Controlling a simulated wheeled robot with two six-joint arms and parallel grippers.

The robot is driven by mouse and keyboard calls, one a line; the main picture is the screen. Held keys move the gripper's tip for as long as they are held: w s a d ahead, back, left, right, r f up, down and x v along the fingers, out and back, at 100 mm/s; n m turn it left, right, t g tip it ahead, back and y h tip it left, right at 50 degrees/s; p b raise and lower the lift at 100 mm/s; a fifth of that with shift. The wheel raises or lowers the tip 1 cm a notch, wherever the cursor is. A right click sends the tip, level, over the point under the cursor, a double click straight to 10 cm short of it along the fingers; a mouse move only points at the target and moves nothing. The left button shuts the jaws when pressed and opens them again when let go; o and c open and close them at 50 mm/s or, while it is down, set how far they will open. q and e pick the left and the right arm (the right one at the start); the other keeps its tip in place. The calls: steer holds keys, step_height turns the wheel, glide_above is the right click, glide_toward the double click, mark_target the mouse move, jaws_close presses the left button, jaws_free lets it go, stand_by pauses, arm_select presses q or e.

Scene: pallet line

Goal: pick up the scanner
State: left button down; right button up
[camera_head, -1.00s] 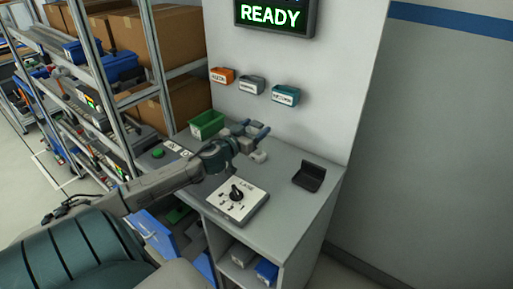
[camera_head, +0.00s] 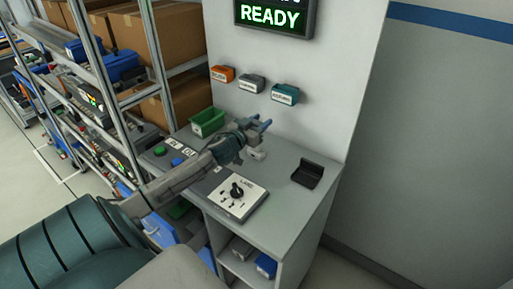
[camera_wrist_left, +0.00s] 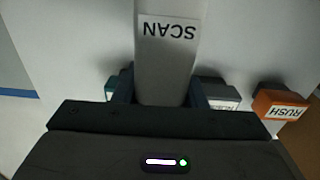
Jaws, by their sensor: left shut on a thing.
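The scanner (camera_wrist_left: 165,60) is a pale grey body with a "SCAN" label, upside down in the left wrist view. It sits between the two dark blue fingers of my left gripper (camera_wrist_left: 165,95), which is shut on it. In the head view my left gripper (camera_head: 259,124) is above the back of the grey counter, in front of the white panel. A small pale part of the scanner (camera_head: 257,154) shows just below the fingers; the rest is hidden by the gripper. I cannot tell whether it touches the counter. My right gripper is not in view.
A black stand (camera_head: 308,173) is at the counter's (camera_head: 285,208) right. A white dial panel (camera_head: 237,198) lies in front. A green bin (camera_head: 208,122) stands behind on the left. Orange, grey and teal labelled holders (camera_head: 285,94) hang on the panel. A shelf rack with boxes is left.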

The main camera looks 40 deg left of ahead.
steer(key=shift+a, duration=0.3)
